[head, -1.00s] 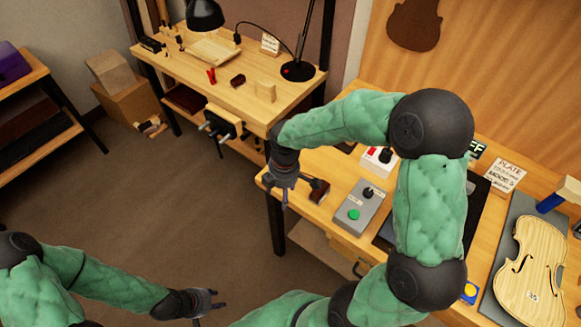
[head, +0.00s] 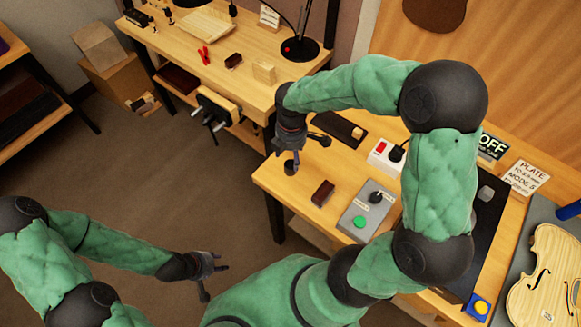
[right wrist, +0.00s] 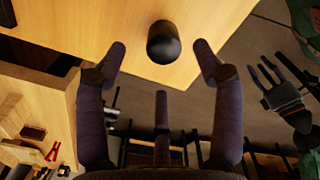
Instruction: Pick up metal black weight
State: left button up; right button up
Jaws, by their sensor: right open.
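The black weight (right wrist: 163,42) is a dark, rounded cylinder on the wooden bench, near its edge, in the right wrist view. My right gripper (right wrist: 160,52) is open, with the weight ahead between its spread fingertips and no finger seen touching it. In the head view my right gripper (head: 303,152) hangs at the left corner of the right bench; there I cannot clearly separate the weight from the dark fingers. My left gripper (head: 213,281) is open and empty over the floor, away from the benches, and also shows in the right wrist view (right wrist: 268,78).
On the right bench (head: 283,183) are a dark reddish block (head: 322,193), a grey box with a green button (head: 365,212), a red-switch box (head: 386,157) and a violin body (head: 545,275). A back bench (head: 225,70) holds a lamp and tools. Floor lies left of the right bench.

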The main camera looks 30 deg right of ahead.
aim_at(290, 164)
jog(key=shift+f, duration=0.5)
jog(key=shift+f+b, duration=0.35)
jog(key=shift+f, duration=0.15)
jog(key=f, duration=0.1)
jog(key=f+b, duration=0.1)
jog(key=f, duration=0.2)
jog(key=shift+s+a+b, duration=0.1)
jog(key=shift+a+b, duration=0.15)
jog(key=shift+b, duration=0.05)
grip_shut()
